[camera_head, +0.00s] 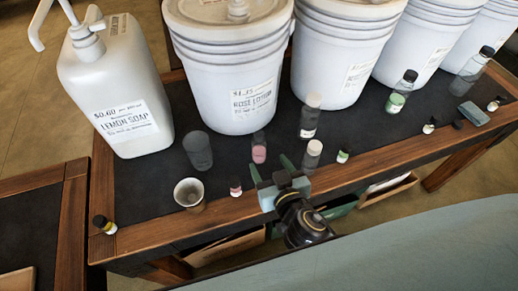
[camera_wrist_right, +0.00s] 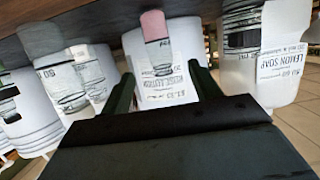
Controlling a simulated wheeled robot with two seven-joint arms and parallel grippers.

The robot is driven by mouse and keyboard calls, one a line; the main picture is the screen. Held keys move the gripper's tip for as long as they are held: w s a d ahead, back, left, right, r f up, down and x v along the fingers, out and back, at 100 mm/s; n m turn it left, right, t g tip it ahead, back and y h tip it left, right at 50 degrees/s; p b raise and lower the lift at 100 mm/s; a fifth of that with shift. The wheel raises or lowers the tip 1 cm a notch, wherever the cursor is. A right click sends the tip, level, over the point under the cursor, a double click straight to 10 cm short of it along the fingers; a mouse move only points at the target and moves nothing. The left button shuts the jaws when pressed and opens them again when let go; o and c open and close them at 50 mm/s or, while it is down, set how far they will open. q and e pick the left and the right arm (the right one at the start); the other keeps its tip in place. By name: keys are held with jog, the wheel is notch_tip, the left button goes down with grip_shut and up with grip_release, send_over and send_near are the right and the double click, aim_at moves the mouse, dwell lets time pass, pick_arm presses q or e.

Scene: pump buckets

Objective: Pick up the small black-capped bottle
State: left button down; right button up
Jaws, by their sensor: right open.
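I cannot tell which one is meant. My right gripper (camera_head: 271,167) is open and empty over the front edge, just right of the pink-labelled bottle. A bottle with pink contents (camera_head: 259,148) stands beyond its fingertips; in the right wrist view it shows between the fingers (camera_wrist_right: 164,85), apart from them. My left gripper is not in view.
White buckets (camera_head: 235,75) line the back, with a lemon soap pump jug (camera_head: 115,90) at left. A cup (camera_head: 189,194), a dark glass (camera_head: 198,151) and white-capped bottles (camera_head: 311,115) crowd the middle. The wooden front rim (camera_head: 160,232) borders the table.

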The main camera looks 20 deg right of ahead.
aim_at(261, 151)
jog(key=x, duration=0.5)
jog(key=shift+w, duration=0.25)
jog(key=shift+r+x, duration=0.2)
jog(key=shift+x, duration=2.45)
jog(key=shift+w, duration=0.1)
jog(key=shift+r, duration=0.1)
jog(key=c, duration=1.2)
